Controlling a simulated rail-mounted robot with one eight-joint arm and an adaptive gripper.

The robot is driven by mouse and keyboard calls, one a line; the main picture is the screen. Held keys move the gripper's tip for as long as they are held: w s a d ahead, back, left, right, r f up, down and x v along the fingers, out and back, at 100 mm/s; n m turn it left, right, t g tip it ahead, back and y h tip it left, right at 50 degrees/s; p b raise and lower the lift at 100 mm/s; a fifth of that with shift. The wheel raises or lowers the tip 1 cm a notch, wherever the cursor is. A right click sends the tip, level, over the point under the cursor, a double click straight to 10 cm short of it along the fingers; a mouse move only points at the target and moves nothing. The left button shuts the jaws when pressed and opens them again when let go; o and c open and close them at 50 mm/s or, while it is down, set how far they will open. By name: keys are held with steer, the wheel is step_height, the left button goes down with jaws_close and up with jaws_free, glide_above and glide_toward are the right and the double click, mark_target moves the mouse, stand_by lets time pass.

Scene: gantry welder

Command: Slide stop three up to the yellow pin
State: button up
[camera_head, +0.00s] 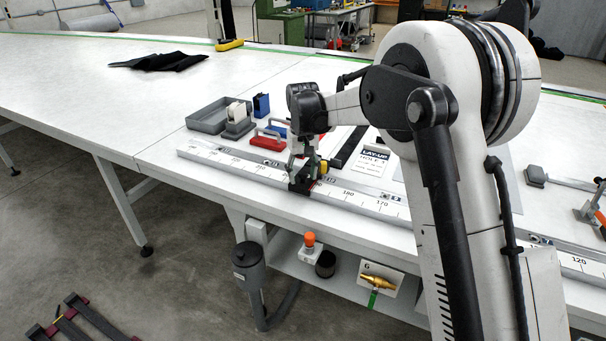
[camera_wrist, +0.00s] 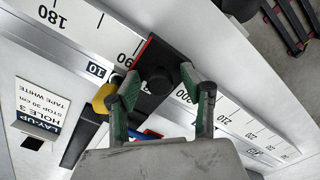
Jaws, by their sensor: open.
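A black stop with a red edge (camera_wrist: 148,55) and a round black knob sits on the white numbered rail (camera_wrist: 112,38), between the 190 and 200 marks in the wrist view. In the head view the stop (camera_head: 299,187) is partly hidden by my gripper (camera_head: 305,160). My gripper's green-padded fingers (camera_wrist: 168,88) are open, one on each side of the knob; contact cannot be told. A yellow piece, seemingly the yellow pin (camera_wrist: 103,98), is beside the left finger, near the label 10. It also shows in the head view (camera_head: 323,167). Any gap between pin and stop is hidden.
A lay-up card (camera_head: 372,170) reading hole 3 lies behind the rail. A red-handled item (camera_head: 267,140), a tape dispenser (camera_head: 237,120) and a grey tray (camera_head: 207,117) stand to the left. The rail's left stretch looks clear.

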steer(key=shift+r, duration=0.1)
step_height(320, 180, up, 12)
stand_by(0.5)
